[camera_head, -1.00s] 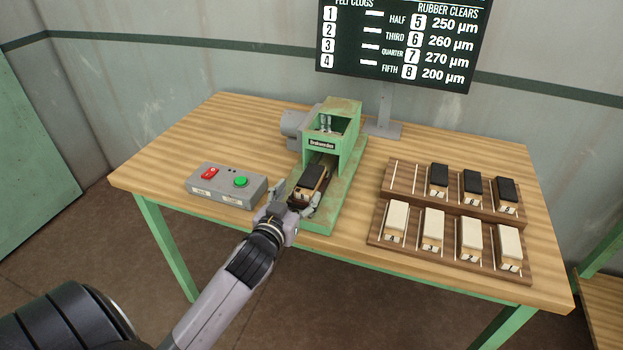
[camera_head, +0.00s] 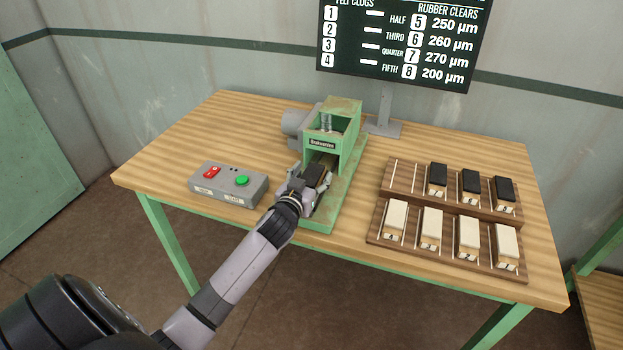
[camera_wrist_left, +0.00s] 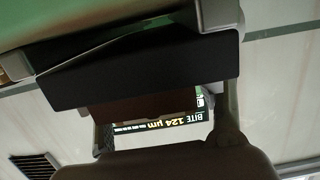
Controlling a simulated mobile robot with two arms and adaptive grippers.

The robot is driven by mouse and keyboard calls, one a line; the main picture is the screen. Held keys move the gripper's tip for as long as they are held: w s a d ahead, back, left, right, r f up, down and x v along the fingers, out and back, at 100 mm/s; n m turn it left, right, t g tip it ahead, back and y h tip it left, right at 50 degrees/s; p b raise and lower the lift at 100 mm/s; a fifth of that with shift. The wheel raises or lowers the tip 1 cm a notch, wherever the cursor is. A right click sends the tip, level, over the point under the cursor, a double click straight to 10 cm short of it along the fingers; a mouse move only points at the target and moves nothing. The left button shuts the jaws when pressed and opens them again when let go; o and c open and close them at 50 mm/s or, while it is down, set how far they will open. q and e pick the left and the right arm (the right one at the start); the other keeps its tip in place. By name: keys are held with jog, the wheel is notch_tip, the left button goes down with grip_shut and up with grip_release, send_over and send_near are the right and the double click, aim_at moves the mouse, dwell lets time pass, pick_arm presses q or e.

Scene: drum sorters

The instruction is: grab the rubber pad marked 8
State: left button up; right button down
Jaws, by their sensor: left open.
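A black-topped rubber pad (camera_head: 317,174) lies in the front channel of the green machine (camera_head: 347,150). No number is readable on it. My left gripper (camera_head: 308,187) is open at the near end of this pad, with its fingers along the pad's two sides. In the left wrist view a dark block (camera_wrist_left: 140,68), which looks like the pad, spans the space between the fingers. I cannot tell whether the fingers touch it. More black pads (camera_head: 470,186) stand in the back row of the wooden rack (camera_head: 402,178), whose leftmost slot is empty.
Several white pads (camera_head: 431,226) stand in the rack's front row. A grey control box (camera_head: 228,186) with a red switch and green button is left of the machine. A screen (camera_head: 400,45) stands behind. The table (camera_head: 190,130) is clear at the back left.

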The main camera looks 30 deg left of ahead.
pick_arm(q)
jog(key=shift+s, duration=0.1)
jog(key=shift+c, duration=0.2)
jog(key=c, duration=1.4)
jog(key=shift+r, duration=0.15)
